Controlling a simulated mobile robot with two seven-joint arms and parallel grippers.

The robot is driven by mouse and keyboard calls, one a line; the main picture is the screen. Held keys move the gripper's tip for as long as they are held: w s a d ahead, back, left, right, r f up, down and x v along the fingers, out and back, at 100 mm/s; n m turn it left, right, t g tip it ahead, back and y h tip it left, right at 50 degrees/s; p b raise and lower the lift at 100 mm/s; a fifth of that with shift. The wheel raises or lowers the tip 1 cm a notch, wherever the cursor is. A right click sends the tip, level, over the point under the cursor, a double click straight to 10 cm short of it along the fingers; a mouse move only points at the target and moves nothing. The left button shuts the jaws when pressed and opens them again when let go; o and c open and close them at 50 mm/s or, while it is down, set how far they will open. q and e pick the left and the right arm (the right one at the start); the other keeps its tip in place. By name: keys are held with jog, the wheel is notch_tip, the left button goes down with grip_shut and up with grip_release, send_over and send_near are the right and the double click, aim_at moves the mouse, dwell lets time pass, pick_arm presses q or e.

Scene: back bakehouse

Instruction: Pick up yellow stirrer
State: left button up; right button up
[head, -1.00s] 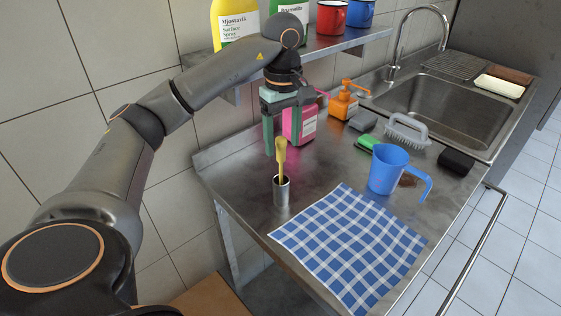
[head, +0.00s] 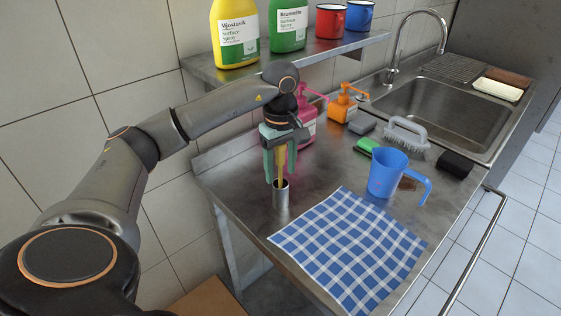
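The yellow stirrer (head: 281,167) stands upright in a small metal cup (head: 281,196) on the steel counter. My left gripper (head: 280,176) points down over the cup, with its green fingers on either side of the stirrer's upper part. The stirrer's top is hidden behind the gripper's body. The fingers look apart, with the stirrer between them; I cannot see contact. The stirrer's lower end is inside the cup. My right gripper does not show.
A blue checked cloth (head: 348,248) lies right of the cup. A blue jug (head: 387,172), a brush (head: 407,132) and a pink bottle (head: 306,128) stand behind. The shelf (head: 290,59) holds bottles and mugs. The sink (head: 450,112) is at the back right.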

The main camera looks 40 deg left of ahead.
pick_arm(q)
grip_shut()
dwell(0.5)
